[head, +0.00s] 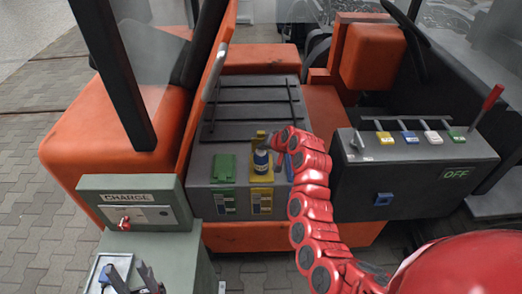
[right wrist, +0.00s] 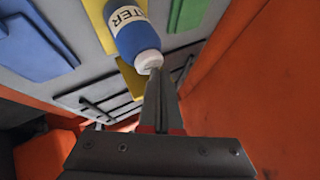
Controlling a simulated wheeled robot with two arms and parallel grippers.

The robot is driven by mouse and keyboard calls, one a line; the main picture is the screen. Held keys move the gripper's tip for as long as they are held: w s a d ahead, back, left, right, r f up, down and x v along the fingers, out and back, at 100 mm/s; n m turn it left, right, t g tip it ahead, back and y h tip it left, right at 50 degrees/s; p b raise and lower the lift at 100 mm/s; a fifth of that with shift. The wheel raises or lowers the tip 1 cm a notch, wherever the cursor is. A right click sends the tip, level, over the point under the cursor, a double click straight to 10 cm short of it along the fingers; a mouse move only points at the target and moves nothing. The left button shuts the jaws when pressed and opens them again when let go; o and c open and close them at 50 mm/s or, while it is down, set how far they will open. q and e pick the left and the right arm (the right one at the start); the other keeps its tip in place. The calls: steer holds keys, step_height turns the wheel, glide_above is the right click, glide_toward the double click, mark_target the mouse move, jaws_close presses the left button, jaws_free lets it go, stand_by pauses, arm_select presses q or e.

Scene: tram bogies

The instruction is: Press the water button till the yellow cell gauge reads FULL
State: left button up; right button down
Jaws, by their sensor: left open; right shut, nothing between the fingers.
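A blue-and-white bottle (head: 262,160), its label partly reading "TER" in the right wrist view (right wrist: 132,30), stands at the yellow cell (head: 261,178) of the grey battery box. A gauge strip (head: 261,201) shows on the box front below the yellow cell; its reading is too small to tell. My right gripper (right wrist: 163,75) is shut and empty, its tips close by the bottle's pale end; I cannot tell whether they touch. My left gripper (head: 130,277) is open at the bottom left, away from the cells.
A green cell cover (head: 224,167) is left of the yellow one, a blue one (head: 289,168) right. A grey-green CHARGE box (head: 128,197) stands at left. A dark panel (head: 430,170) with coloured switches, a red lever (head: 487,105), an OFF sign and a blue button (head: 383,199) stands right.

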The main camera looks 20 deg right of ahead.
mark_target(262, 152)
steer(key=shift+f+b, duration=0.35)
steer(key=shift+f, duration=0.2)
stand_by(0.6)
steer(key=shift+r+p, duration=0.35)
steer(key=shift+r, duration=0.95)
steer(key=shift+r+p, duration=0.6)
steer(key=shift+r, duration=1.95)
